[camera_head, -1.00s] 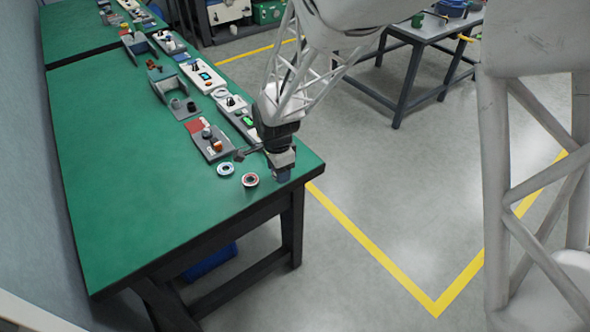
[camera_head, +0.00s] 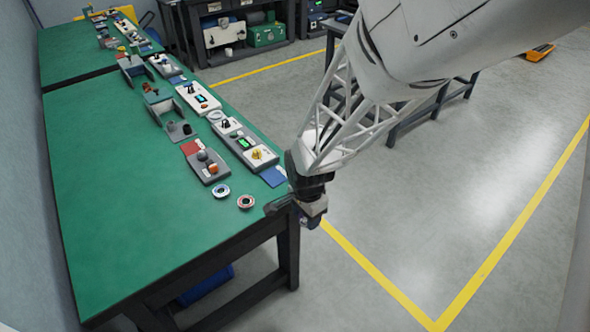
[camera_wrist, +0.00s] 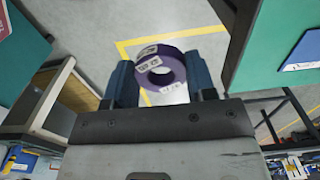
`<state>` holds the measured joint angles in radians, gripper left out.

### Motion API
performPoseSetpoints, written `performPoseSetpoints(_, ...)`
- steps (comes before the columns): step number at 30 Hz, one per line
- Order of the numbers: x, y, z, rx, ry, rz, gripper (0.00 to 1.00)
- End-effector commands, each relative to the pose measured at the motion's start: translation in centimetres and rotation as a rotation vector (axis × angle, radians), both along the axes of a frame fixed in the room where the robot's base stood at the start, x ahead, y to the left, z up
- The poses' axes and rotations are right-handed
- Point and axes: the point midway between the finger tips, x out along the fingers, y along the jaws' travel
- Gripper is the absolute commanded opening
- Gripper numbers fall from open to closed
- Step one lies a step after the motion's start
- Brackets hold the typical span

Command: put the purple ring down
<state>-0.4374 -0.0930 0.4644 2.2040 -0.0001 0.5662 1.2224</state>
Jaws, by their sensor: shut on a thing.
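The purple ring (camera_wrist: 178,65) shows in the wrist view, with pale labels on its face. It sits between the two blue fingers of my gripper (camera_wrist: 163,78), which is shut on it. Behind the ring in that view are grey floor and a yellow line. In the head view my gripper (camera_head: 311,219) is just off the right edge of the green table (camera_head: 120,190), over the floor side. The ring cannot be made out clearly in the head view.
A blue-and-white ring (camera_head: 222,191) and a red-and-white ring (camera_head: 245,202) lie near the table's right edge. A grey block with knobs (camera_head: 207,165) and several testing devices (camera_head: 240,141) line that edge. The table's left and front part is clear.

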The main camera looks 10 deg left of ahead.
Motion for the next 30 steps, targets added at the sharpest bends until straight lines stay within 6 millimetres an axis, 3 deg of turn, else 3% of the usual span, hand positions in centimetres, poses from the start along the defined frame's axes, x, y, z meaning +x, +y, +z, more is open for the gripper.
performPoseSetpoints(8,1.9,0.9,-0.2,0.0,0.0,0.0,0.16)
performPoseSetpoints(30,11.2,5.0,-1.2,-0.001,0.001,0.0,0.16)
